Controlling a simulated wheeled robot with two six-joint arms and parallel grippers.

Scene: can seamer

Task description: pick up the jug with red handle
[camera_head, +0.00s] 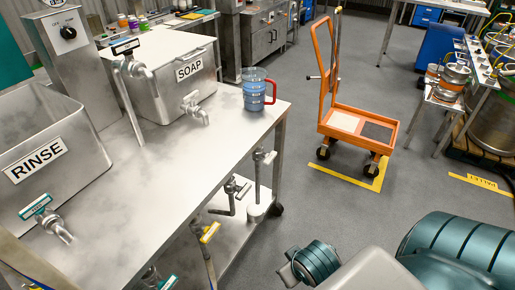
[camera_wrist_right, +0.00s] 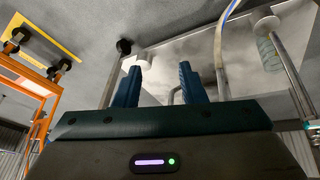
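The jug with the red handle (camera_head: 255,90) stands upright on the steel table (camera_head: 165,150), near its far right corner. It is clear with a blue tint, and its red handle faces right. The jug does not show in the right wrist view. My right gripper (camera_wrist_right: 158,85) is open, with its two dark blue fingers apart and nothing between them. In the head view my right arm is at the bottom right, low beside the table and well away from the jug; its fingers cannot be made out there. My left gripper is not in view.
The SOAP tank (camera_head: 165,75) with a tap stands left of the jug. The RINSE tank (camera_head: 50,160) is at the left. Below the table is a lower shelf (camera_head: 235,235) with pipes. An orange cart (camera_head: 345,115) stands on the floor to the right. The tabletop before the jug is clear.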

